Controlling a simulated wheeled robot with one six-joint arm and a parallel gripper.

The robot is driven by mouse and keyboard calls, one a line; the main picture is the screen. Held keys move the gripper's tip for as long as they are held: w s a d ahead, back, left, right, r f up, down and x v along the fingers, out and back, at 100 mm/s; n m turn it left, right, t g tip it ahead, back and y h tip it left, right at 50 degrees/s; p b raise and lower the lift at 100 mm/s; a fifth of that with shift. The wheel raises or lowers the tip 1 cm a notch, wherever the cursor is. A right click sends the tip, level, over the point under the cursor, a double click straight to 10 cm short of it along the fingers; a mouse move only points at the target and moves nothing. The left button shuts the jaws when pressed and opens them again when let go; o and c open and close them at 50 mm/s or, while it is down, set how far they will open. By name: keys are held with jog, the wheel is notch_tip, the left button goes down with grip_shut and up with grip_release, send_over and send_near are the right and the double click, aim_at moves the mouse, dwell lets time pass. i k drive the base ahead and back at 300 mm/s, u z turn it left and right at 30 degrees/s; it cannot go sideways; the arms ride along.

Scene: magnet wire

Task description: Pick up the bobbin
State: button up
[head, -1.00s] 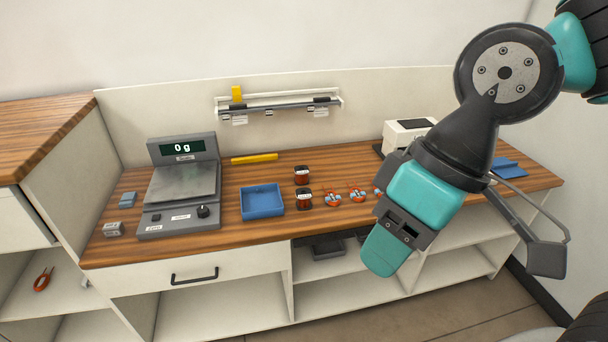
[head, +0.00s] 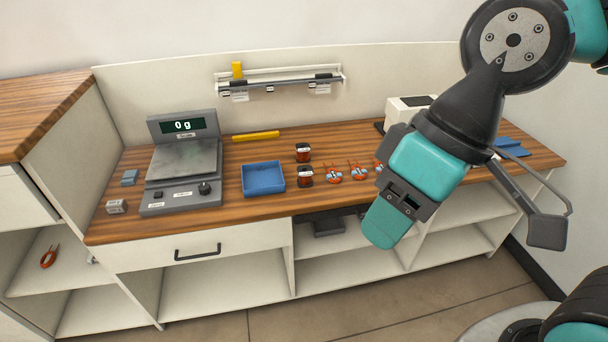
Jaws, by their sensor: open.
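Two small dark-red wound bobbins with black parts stand on the wooden worktop just right of the blue tray. The rear bobbin (head: 303,152) is behind the front bobbin (head: 305,176); the frames do not show which one the task means. My gripper (head: 386,222), at the teal and grey end of my arm, hangs in front of the counter, to the right of and nearer than the bobbins. It is apart from them and holds nothing that I can see. Its fingertips are hard to make out from this angle.
Red-orange pieces (head: 334,176) lie right of the bobbins, one partly behind my arm. A blue tray (head: 263,190) and a scale (head: 184,165) reading 0 g are to the left. A yellow bar (head: 256,136) lies behind. A rail (head: 280,82) is on the back panel.

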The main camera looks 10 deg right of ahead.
aim_at(305, 172)
jog(key=k, duration=0.6)
jog(key=u, duration=0.9)
jog(key=i, duration=1.5)
jog(key=z, duration=0.7)
jog(key=i, duration=0.4)
jog(key=z, duration=0.25)
